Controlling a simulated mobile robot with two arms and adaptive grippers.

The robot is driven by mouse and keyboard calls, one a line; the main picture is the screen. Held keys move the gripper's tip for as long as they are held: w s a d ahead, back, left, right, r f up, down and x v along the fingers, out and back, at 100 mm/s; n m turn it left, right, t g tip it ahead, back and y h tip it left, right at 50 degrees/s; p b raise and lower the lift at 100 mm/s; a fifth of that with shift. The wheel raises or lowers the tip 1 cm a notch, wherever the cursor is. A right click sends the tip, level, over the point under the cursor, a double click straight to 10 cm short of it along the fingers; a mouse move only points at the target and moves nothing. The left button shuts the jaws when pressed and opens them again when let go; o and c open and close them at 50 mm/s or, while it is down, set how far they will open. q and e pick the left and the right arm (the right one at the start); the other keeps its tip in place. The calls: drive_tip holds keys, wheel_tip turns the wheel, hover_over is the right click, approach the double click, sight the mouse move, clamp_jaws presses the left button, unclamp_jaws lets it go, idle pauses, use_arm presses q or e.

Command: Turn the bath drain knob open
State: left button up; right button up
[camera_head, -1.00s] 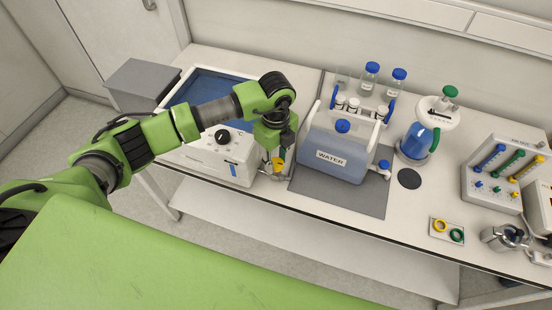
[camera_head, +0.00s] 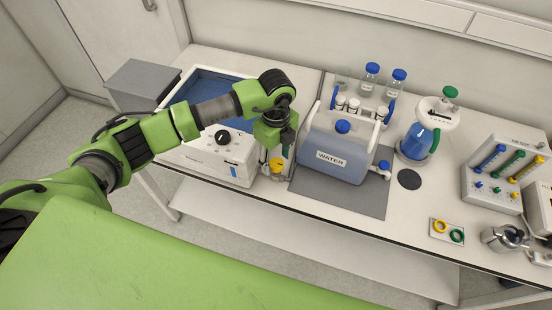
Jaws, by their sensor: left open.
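The bath is a white box with a blue basin (camera_head: 207,88), a black dial (camera_head: 222,137) and a white front (camera_head: 215,160), at the left of the bench. The drain knob (camera_head: 276,164) is yellow and sits low at the bath's right front corner, near the bench edge. My left gripper (camera_head: 285,149) points down just above and to the right of the knob, with a small gap in the picture. It is open and holds nothing. The arm hides part of the basin and the bath's right side. My right gripper is out of view.
A blue-grey WATER container (camera_head: 335,150) stands on a grey mat (camera_head: 340,190) close to the right of the gripper. Vials, a blue flask (camera_head: 417,142) and a ring tray (camera_head: 447,231) are further right. A grey box (camera_head: 143,82) is beside the bath.

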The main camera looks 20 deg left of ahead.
sight(276, 163)
use_arm(q)
wheel_tip(276, 163, up, 11)
drive_tip(key=shift+r, duration=0.2)
drive_tip(key=shift+f, duration=0.1)
idle(0.5)
